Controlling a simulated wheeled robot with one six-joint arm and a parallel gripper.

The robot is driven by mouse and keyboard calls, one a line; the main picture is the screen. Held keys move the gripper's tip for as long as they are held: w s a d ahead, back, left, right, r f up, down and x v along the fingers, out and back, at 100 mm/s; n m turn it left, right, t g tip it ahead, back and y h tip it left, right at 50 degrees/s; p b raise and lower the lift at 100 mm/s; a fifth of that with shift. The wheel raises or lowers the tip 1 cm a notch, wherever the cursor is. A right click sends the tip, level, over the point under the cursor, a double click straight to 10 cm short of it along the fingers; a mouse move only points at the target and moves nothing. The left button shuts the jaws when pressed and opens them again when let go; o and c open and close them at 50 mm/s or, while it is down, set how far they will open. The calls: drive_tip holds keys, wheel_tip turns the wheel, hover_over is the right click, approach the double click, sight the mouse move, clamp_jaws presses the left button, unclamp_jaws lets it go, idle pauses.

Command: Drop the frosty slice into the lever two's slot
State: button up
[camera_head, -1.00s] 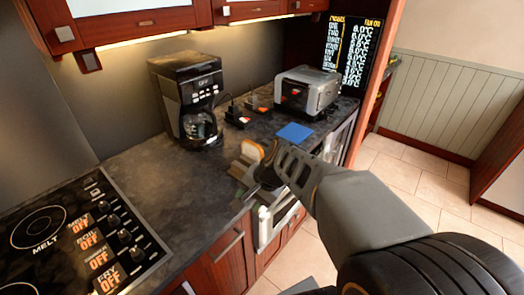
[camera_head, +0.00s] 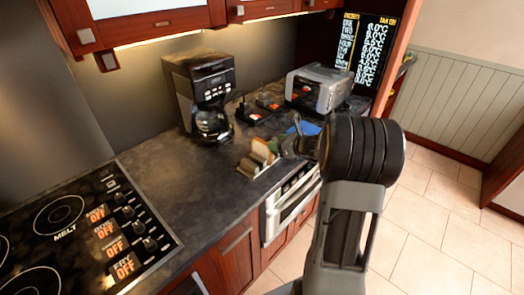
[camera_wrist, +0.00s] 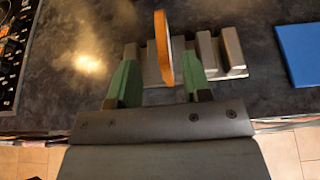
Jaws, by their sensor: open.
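A bread slice (camera_head: 262,150) with a brown crust stands upright in a grey slotted rack (camera_head: 246,170) near the counter's front edge. In the wrist view the slice (camera_wrist: 163,48) stands edge-on between my two green fingers, closer to the right one. My gripper (camera_wrist: 158,80) is open, and no grip on the slice shows. In the head view my gripper (camera_head: 288,147) is just right of the rack, partly hidden by my arm. The silver toaster (camera_head: 318,90) stands at the back right; its slots and lever labels cannot be made out.
A blue square (camera_head: 309,127) lies on the counter between rack and toaster. A coffee maker (camera_head: 200,95) and small switch boxes (camera_head: 255,113) stand at the back. A cooktop (camera_head: 75,225) is at left. The counter left of the rack is clear.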

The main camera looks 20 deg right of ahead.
sight(263, 141)
drive_tip(key=shift+p+x, duration=0.85)
drive_tip(key=shift+x, duration=2.6)
drive_tip(key=shift+c, duration=0.2)
clamp_jaws()
